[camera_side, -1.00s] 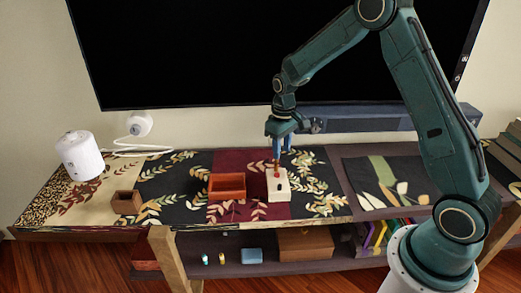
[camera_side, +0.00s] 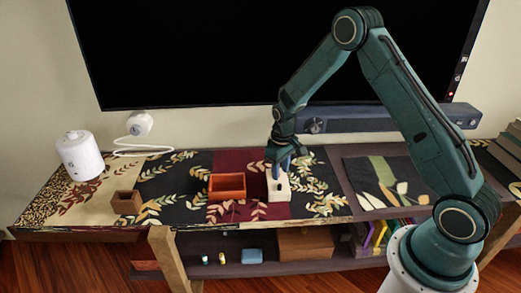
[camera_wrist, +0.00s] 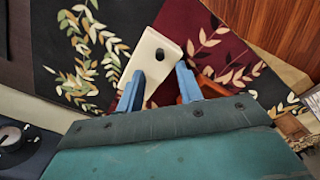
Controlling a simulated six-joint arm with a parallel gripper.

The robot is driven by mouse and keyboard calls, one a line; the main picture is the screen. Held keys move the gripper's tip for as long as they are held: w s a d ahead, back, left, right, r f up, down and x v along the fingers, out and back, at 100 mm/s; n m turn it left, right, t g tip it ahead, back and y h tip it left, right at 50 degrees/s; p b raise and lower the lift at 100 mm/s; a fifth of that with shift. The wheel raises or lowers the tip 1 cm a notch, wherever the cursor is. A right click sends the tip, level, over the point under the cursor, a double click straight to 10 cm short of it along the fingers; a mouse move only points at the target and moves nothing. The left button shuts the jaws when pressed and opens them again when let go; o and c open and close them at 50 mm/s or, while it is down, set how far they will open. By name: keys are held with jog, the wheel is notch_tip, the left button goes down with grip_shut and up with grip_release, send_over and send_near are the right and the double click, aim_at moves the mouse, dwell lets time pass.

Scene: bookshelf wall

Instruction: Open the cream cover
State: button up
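The cream cover (camera_side: 278,190) is a small pale block on the patterned cloth, just right of the red-orange tray. In the wrist view the cream cover (camera_wrist: 157,46) shows as a pale slab with a dark round spot on top and a small hole near one end. My gripper (camera_side: 279,172) points down at its far part and hides some of it. In the wrist view my gripper (camera_wrist: 160,70) has its two blue fingers apart, with the cream surface between them. Whether the fingers touch it, I cannot tell.
The red-orange tray (camera_side: 227,197) stands close on the left. A small brown box (camera_side: 126,208) and a white cylinder (camera_side: 80,155) are farther left. The black screen (camera_side: 200,50) and a dark soundbar (camera_side: 390,118) are behind. Cloth right of the block is clear.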

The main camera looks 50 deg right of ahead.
aim_at(280, 185)
jog(key=shift+f, duration=2.75)
grip_shut()
